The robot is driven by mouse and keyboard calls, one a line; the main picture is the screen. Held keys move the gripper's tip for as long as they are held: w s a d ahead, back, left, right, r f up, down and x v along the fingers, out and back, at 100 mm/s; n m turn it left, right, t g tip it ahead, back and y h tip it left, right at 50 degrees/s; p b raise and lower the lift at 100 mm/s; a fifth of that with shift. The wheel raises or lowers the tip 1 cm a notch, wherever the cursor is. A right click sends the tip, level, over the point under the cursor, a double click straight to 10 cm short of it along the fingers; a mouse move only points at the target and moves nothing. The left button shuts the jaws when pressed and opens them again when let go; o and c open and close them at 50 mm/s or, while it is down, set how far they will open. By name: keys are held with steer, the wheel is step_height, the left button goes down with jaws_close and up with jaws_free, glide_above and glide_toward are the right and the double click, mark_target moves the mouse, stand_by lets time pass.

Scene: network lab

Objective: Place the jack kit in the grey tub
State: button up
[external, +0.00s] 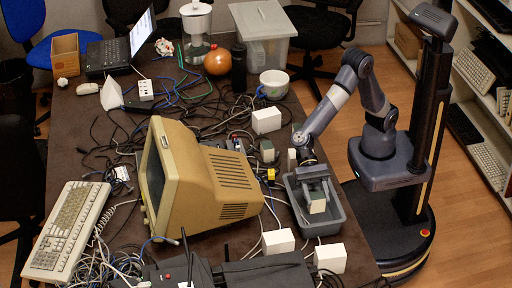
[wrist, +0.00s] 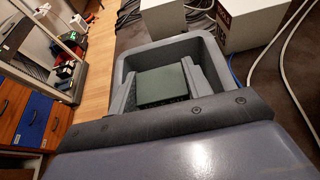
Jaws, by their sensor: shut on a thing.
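My gripper (external: 314,188) points down into the grey tub (external: 323,230) at the table's right edge. It is shut on a small box, which I take for the jack kit (external: 317,207); it looks pale on its side in the external view. In the wrist view the jack kit (wrist: 162,85) shows a grey-green face between the two fingers. The tub's rim (wrist: 165,48) surrounds the fingers and box there. I cannot tell whether the box touches the tub floor.
White boxes (external: 278,241) (external: 330,257) stand just in front of the tub. A beige monitor (external: 200,175) stands to its left, with loose cables between. A small grey-green box (external: 267,151) and a white box (external: 266,121) stand behind the tub.

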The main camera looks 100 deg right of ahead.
mark_target(316, 205)
steer(key=shift+f+b, duration=0.3)
steer(key=shift+f, duration=1.7)
steer(key=shift+f, duration=0.1)
steer(key=shift+f+b, duration=0.15)
steer(key=shift+b, duration=0.15)
steer(key=o, duration=1)
steer(key=shift+o, duration=0.2)
steer(key=shift+r+p, duration=0.25)
steer(key=shift+p, duration=0.05)
steer(key=shift+d+r, duration=0.15)
steer(key=shift+d, duration=0.1)
steer(key=v, duration=1.1)
steer(key=shift+d, duration=0.3)
steer(key=shift+o, duration=0.2)
